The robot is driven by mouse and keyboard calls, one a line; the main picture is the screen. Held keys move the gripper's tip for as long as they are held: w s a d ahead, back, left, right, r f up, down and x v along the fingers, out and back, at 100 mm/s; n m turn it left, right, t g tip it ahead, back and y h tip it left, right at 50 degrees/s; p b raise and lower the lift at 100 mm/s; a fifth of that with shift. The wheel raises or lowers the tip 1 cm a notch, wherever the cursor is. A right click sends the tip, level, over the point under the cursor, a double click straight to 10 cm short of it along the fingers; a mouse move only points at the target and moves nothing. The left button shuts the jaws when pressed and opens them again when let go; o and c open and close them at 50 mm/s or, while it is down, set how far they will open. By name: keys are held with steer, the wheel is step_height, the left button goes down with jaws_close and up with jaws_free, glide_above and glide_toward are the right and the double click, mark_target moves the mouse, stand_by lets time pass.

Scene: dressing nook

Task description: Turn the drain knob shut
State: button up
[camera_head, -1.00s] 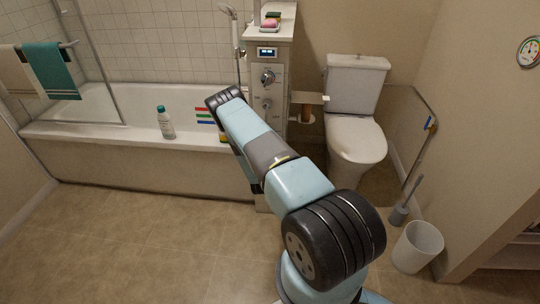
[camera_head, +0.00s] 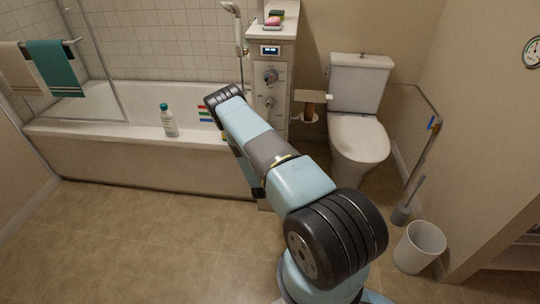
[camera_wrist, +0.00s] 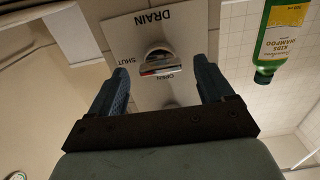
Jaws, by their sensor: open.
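In the wrist view, which is upside down, a chrome drain knob (camera_wrist: 158,57) with a dark reddish strip sits on a pale plate (camera_wrist: 118,36). The plate reads DRAIN, with SHUT and OPEN beside the knob. My gripper (camera_wrist: 160,67) is open and empty, with one blue finger on each side of the knob and a gap to each. I cannot tell how deep the fingers reach. In the head view my arm hides the gripper. Two knobs, an upper one (camera_head: 271,76) and a lower one (camera_head: 269,102), show on the panel; their labels are unreadable there.
A green shampoo bottle (camera_wrist: 280,38) shows right of the gripper in the wrist view. A white bottle (camera_head: 169,123) stands on the bathtub rim (camera_head: 100,132). A toilet (camera_head: 357,140) and paper holder (camera_head: 310,98) are right of the panel. The floor at left is clear.

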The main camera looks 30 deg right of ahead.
steer(key=v, duration=1)
steer(key=shift+a, duration=0.15)
